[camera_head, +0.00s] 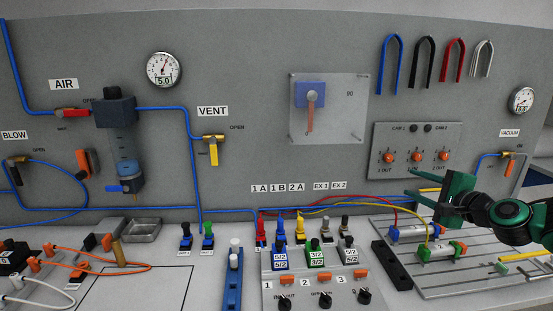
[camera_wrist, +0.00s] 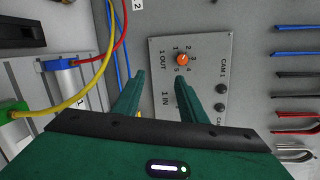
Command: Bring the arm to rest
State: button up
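My gripper (camera_head: 428,184) is green and hangs in the air at the right in the head view, in front of the grey back panel and above the cylinder rack. In the wrist view its two fingers (camera_wrist: 159,90) stand apart with nothing between them. Past the fingers is the grey CAM plate (camera_wrist: 205,62) with an orange knob (camera_wrist: 182,59). In the head view my arm reaches in from the right edge and partly covers the rack.
Two pneumatic cylinders (camera_head: 440,251) with red and yellow hoses sit on the slotted rack (camera_head: 480,278) below my gripper. A vacuum valve (camera_head: 508,154) is on the panel at right. Valve blocks (camera_head: 318,254) stand at centre. Coloured hooks (camera_head: 391,62) hang above.

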jog(key=s+a+f+n+g, duration=0.4)
jog(key=s+a+n, duration=0.1)
jog(key=a+n, duration=0.2)
jog(key=s+a+f+n+g, duration=0.4)
jog(key=a+n, duration=0.2)
jog(key=a, duration=0.1)
jog(key=s+d+f+g+h, duration=0.1)
jog(key=s+d+g, duration=0.3)
jog(key=s, duration=0.9)
jog(key=s+d+f+g+h, duration=0.1)
jog(key=s+d+g, duration=0.3)
jog(key=s+d, duration=0.5)
jog(key=s, duration=0.5)
jog(key=shift+s+m+h, duration=0.3)
jog(key=shift+m+h, duration=0.1)
